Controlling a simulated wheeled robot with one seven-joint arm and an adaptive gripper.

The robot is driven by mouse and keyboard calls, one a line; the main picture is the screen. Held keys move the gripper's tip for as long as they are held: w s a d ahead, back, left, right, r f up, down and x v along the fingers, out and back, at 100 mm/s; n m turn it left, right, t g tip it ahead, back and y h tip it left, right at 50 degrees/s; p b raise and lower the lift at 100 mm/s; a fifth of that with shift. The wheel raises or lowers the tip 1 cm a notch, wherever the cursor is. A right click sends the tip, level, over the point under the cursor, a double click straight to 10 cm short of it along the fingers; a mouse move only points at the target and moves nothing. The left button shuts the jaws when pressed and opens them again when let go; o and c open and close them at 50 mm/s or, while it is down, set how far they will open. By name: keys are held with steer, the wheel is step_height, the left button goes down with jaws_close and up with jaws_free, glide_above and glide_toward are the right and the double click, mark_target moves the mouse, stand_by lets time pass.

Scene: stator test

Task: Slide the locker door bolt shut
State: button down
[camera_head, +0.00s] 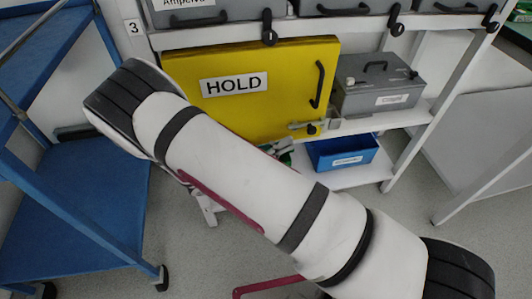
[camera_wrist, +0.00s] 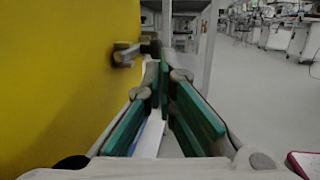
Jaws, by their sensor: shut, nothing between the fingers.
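The yellow locker door (camera_head: 285,80) carries a HOLD label and a black vertical handle (camera_head: 318,84). In the wrist view the yellow door (camera_wrist: 60,80) fills the left side. The grey bolt (camera_head: 298,126) with a dark knob (camera_head: 311,129) is at the door's lower right edge. The bolt also shows in the wrist view (camera_wrist: 125,54), ahead and left of the fingertips. I cannot tell how far it is slid. My gripper (camera_wrist: 166,72) is shut and empty, with green finger pads, apart from the door face. In the head view my arm hides most of it.
A grey case (camera_head: 375,98) stands on the shelf right of the door. A blue bin (camera_head: 340,153) sits on the shelf below. Grey drawers with black hooks line the shelf above. A blue cart (camera_head: 75,215) stands at left. Open floor (camera_wrist: 245,90) lies right of my gripper.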

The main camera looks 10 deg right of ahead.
steer(key=shift+b+x, duration=0.65)
steer(key=shift+x, duration=1.6)
steer(key=d+p, duration=0.1)
steer(key=d, duration=0.2)
steer(key=shift+d, duration=0.2)
steer(key=p, duration=0.3)
glide_toward(311, 133)
steer(key=v, duration=0.4)
steer(key=shift+s+a+f, duration=0.2)
steer(key=shift+s, duration=0.15)
